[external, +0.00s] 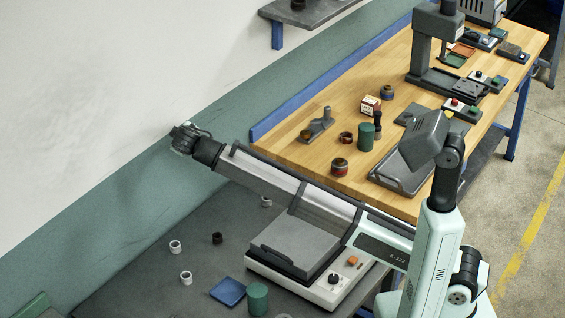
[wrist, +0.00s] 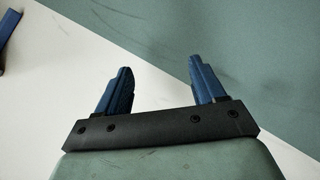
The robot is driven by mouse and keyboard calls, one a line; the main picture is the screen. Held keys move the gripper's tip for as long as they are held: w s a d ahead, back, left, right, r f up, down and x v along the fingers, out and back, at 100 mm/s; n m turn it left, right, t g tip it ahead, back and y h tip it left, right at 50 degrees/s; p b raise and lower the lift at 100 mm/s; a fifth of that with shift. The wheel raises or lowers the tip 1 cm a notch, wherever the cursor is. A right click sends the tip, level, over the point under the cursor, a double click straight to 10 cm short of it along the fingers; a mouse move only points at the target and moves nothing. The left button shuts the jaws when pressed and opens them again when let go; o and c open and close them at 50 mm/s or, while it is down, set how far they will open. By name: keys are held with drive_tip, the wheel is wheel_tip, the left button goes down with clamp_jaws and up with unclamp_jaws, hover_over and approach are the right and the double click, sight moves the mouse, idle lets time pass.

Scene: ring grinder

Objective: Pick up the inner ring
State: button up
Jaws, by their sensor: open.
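My gripper (external: 183,138) is at the far left end of my outstretched arm in the external view, high in front of the wall and clear of both tables. In the wrist view its two blue fingers (wrist: 160,66) are spread apart with nothing between them. Several small ring-like pieces stand on the dark table: a white one (external: 175,247), another white one (external: 186,278), a dark one (external: 217,238) and a white one (external: 266,201). A dark red ring-like piece (external: 346,138) is on the wooden bench. I cannot tell which piece is the inner ring.
A grey-topped machine (external: 295,245), a blue tray (external: 228,291) and a green cylinder (external: 258,298) stand on the dark table (external: 150,280). The wooden bench (external: 300,160) holds a press (external: 420,50) and a grey tray (external: 385,178). A shelf (external: 310,14) hangs on the wall.

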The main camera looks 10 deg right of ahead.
drive_tip(key=s+a+f+n+g, duration=0.4)
drive_tip(key=s+f+g, duration=0.2)
drive_tip(key=s+f, duration=0.65)
drive_tip(key=n+g, duration=0.4)
drive_tip(key=g, duration=0.1)
hover_over(186, 275)
drive_tip(key=shift+h, duration=0.3)
drive_tip(key=f, duration=1)
drive_tip(key=a+f, duration=0.1)
drive_tip(key=f, duration=0.4)
drive_tip(key=shift+s+f, duration=0.15)
drive_tip(key=shift+f, duration=0.25)
drive_tip(key=shift+d+f, duration=0.15)
drive_tip(key=shift+f, duration=0.85)
drive_tip(key=shift+d+f, duration=0.2)
drive_tip(key=shift+f, duration=0.75)
drive_tip(key=shift+d+f, duration=0.15)
drive_tip(key=shift+f, duration=0.85)
drive_tip(key=shift+c, duration=0.4)
drive_tip(key=c, duration=1.1)
